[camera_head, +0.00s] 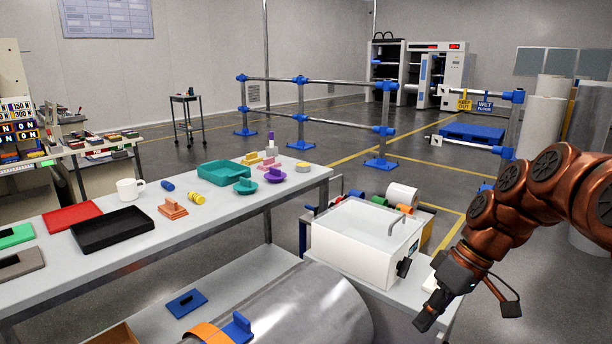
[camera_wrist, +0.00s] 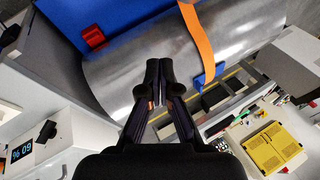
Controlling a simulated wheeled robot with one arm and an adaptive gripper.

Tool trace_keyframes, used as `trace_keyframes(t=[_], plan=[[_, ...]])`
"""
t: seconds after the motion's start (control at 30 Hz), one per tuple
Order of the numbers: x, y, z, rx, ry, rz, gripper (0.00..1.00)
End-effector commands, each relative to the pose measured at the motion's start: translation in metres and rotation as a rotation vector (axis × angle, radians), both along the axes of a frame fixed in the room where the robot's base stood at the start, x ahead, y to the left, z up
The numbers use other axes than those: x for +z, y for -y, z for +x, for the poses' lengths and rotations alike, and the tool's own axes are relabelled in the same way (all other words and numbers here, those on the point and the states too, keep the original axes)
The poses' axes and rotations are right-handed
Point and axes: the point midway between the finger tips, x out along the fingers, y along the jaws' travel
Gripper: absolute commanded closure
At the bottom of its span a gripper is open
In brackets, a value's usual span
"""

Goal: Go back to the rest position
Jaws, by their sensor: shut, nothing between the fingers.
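My arm comes in from the right in the head view. My gripper (camera_head: 432,306) hangs at its end, pointing down and left, in front of the white sink unit (camera_head: 360,244) and apart from the long table. In the wrist view my gripper (camera_wrist: 158,68) has its two dark fingers brought together at the tips, with nothing held. Beyond the fingertips in that view is a large grey metal cylinder (camera_wrist: 130,62) with an orange strap (camera_wrist: 198,40) and a blue block. How far the gripper is from the cylinder, I cannot tell.
The long table (camera_head: 306,180) on the left carries a black tray (camera_head: 112,230), a red tray (camera_head: 72,216), a teal tray (camera_head: 222,172) and a white mug (camera_head: 130,189). Blue-jointed rails (camera_head: 340,82) stand behind. Open floor (camera_head: 440,160) lies beyond the sink.

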Motion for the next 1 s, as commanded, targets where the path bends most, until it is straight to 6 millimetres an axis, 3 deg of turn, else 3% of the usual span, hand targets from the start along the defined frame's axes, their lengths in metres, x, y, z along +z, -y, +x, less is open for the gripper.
trace_keyframes(t=[0.03,0.2,0.4,0.8,1.0], plan=[[0.018,-0.011,-0.014,-0.007,-0.017,-0.027,1.0],[0.037,-0.036,-0.058,-0.068,-0.082,-0.127,1.0],[0.054,-0.051,-0.112,-0.167,-0.137,-0.252,1.0],[0.07,-0.043,-0.214,-0.43,-0.201,-0.476,1.0],[0.068,-0.034,-0.237,-0.513,-0.208,-0.527,1.0]])
